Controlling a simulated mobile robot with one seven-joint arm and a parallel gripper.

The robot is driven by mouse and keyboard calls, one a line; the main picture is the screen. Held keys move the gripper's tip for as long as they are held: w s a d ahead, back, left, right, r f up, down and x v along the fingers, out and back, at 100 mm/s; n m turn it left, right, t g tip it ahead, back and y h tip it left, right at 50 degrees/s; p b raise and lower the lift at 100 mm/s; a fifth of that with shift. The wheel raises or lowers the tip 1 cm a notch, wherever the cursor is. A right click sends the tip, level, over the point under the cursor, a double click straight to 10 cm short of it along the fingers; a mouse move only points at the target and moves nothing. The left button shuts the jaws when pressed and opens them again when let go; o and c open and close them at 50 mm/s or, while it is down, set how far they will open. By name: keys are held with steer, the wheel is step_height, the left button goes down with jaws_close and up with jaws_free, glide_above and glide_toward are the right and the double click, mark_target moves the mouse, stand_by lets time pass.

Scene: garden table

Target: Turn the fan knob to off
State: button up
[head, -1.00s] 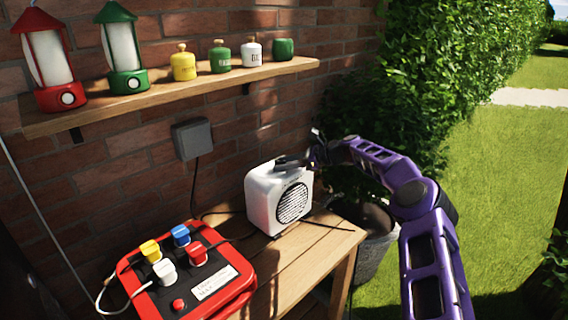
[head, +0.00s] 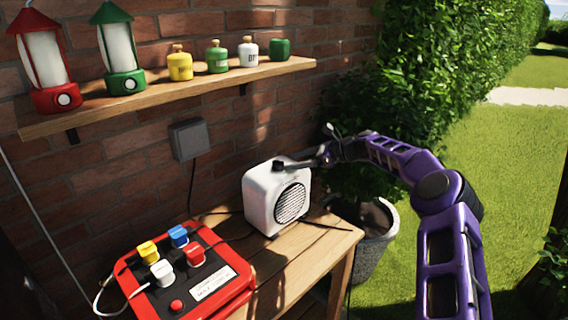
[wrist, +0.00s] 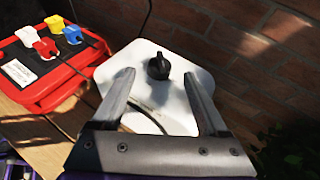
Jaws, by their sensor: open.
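The white fan (head: 262,201) stands on the wooden table (head: 300,262), its round dark grille facing front right. Its black knob (wrist: 158,67) sits on the fan's top face and also shows in the head view (head: 279,166). In the wrist view my gripper (wrist: 156,85) is open and empty, with one finger on each side of the knob's line. The knob lies just beyond the fingertips, and I see no contact. In the head view my gripper (head: 312,163) reaches in from the right at the height of the fan's top. The knob's markings are not readable.
A red power box (head: 248,288) with several coloured plugs is at the table's left. A grey wall box (head: 189,139) has a cable hanging down. A shelf (head: 170,101) holds lanterns and small jars above. A potted bush (head: 376,245) stands right of the table.

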steer(key=v, duration=1.2)
steer(key=shift+s+r, duration=0.1)
